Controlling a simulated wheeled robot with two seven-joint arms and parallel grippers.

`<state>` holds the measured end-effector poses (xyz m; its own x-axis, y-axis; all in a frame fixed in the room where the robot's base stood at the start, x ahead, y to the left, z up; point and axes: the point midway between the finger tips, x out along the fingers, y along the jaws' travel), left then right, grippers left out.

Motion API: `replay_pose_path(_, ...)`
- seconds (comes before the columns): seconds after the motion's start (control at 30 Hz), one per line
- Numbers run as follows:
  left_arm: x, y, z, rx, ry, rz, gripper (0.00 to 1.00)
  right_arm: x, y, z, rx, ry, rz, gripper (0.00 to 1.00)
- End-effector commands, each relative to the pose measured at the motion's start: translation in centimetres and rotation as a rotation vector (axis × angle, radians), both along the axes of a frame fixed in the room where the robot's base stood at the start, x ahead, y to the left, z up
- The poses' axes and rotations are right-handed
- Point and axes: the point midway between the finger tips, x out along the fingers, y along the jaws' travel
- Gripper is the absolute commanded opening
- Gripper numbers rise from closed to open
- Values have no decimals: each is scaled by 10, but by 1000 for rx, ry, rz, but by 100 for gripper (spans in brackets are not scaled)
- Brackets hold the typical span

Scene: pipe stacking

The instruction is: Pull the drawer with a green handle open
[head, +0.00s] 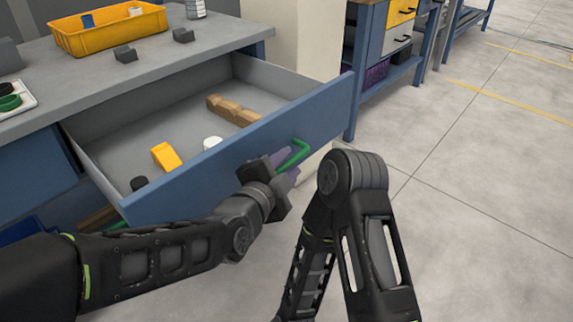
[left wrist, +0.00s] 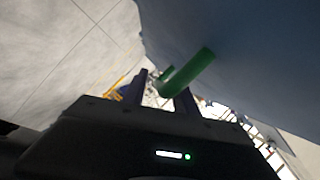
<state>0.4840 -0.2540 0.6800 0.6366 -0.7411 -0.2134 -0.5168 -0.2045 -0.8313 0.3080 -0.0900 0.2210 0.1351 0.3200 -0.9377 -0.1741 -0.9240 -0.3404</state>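The blue-fronted drawer (head: 225,175) stands pulled out from the workbench, its grey inside showing. Its green handle (head: 293,155) is on the right part of the front. My left gripper (head: 286,168) is at the handle, its fingers partly hidden by its own body in the head view. In the left wrist view the green handle (left wrist: 187,73) reaches down to the two spread fingertips (left wrist: 163,78); I cannot tell whether they touch it. My right arm shows at the lower right of the head view, but its gripper is out of frame.
The drawer holds a wooden piece (head: 232,109), a yellow block (head: 166,156), a white round item (head: 212,142) and a dark one (head: 139,183). A yellow bin (head: 108,32) stands on the grey benchtop (head: 70,80). Open floor (head: 470,180) lies to the right.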

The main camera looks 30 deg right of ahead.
Motion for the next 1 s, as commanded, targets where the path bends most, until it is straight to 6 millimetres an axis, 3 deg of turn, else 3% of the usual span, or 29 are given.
replay_pose_path(0.27, -5, 6, 4, -1, -1, 1, 34, 0, 0, 3, 0, 1, 0, 36)
replay_pose_path(0.7, -46, 53, 17, -1, -1, 1, 34, -3, 0, 22, 2, 9, 4, 36)
replay_pose_path(1.0, -50, 58, 17, 0, 0, 0, 34, -4, -1, 22, 2, 10, 5, 36)
